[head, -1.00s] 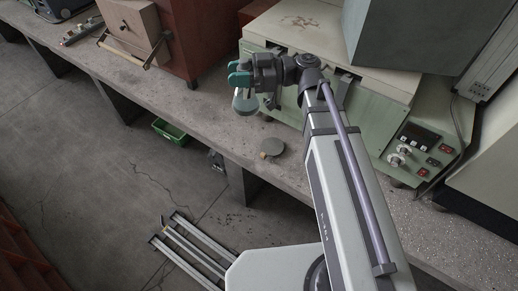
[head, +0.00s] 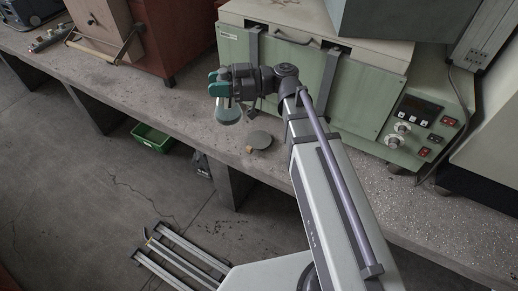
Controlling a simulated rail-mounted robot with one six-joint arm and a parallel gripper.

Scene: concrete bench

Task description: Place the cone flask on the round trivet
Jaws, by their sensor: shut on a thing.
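My gripper (head: 219,84) has teal fingers and is shut on the cone flask (head: 228,114). The flask hangs below the fingers, its wide grey-blue base showing. It appears to be above the bench, to the left of the round trivet and a little higher in the picture. The round trivet (head: 260,139) is a dark flat disc on the bench near its front edge. Nothing stands on it. The flask's neck is mostly hidden by the fingers.
A small tan block (head: 249,149) lies at the trivet's front-left edge. A pale green oven-like unit (head: 350,92) stands behind, with a control panel on its right. The concrete bench (head: 150,98) is clear left of the flask.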

